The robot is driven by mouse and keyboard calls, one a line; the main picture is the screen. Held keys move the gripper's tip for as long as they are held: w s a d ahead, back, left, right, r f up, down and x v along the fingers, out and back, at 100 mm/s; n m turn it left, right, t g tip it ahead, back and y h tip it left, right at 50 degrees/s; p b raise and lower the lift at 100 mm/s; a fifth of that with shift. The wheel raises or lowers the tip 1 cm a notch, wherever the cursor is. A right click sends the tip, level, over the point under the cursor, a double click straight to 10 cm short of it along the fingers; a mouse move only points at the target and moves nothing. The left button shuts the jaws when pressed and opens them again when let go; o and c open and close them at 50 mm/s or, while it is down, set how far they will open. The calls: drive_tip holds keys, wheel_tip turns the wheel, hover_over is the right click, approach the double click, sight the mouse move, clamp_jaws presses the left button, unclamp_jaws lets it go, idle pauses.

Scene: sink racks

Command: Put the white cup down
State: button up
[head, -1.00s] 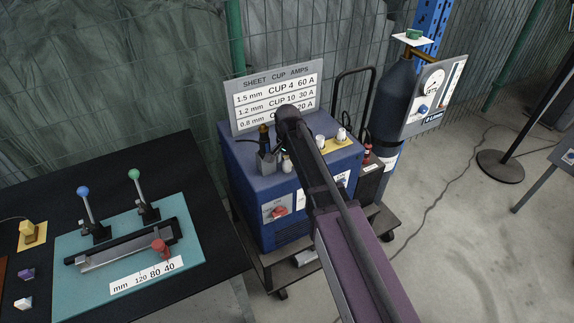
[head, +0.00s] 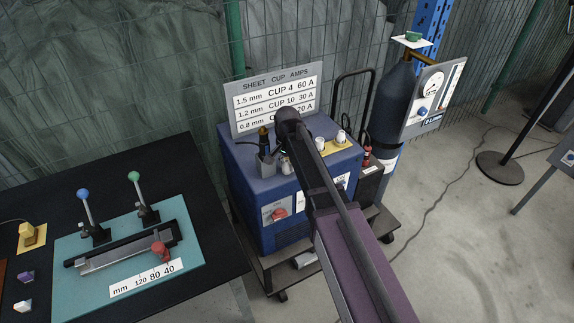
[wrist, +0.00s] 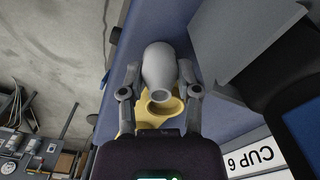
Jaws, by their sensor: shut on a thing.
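My gripper (wrist: 159,78) is shut on a pale, bulbous cup (wrist: 158,60) in the wrist view, one finger on each side of it. The cup looks light grey in this light, and its round opening faces toward the wrist camera. A yellow piece (wrist: 170,112) shows close by the cup's open end; whether they touch I cannot tell.
A torch in a grey holder (head: 266,162) is left of my arm. An amps chart (head: 277,95) stands behind. A dark gas cylinder (head: 388,105) is at the right.

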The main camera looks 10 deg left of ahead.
drive_tip(key=shift+r+p, duration=1.3)
drive_tip(key=shift+r, duration=0.15)
drive_tip(key=s+d+r+p, duration=0.1)
drive_tip(key=s+d, duration=0.1)
drive_tip(key=s, duration=0.5)
drive_tip(key=s+d+r+p, duration=0.1)
drive_tip(key=s+d, duration=0.2)
drive_tip(key=s, duration=0.5)
drive_tip(key=shift+d, duration=0.2)
drive_tip(key=w+a+r+m+p, duration=0.1)
drive_tip(key=w+r+m+p, duration=0.2)
drive_tip(key=w, duration=0.7)
drive_tip(key=w+a+r+m+p, duration=0.1)
drive_tip(key=w+r+m+p, duration=0.2)
drive_tip(key=w, duration=0.7)
drive_tip(key=m, duration=0.2)
drive_tip(key=shift+w+a+m, duration=0.35)
drive_tip(key=shift+w+m, duration=0.05)
wheel_tip(320, 180, down, 6)
drive_tip(key=b, duration=0.6)
drive_tip(key=shift+f, duration=0.1)
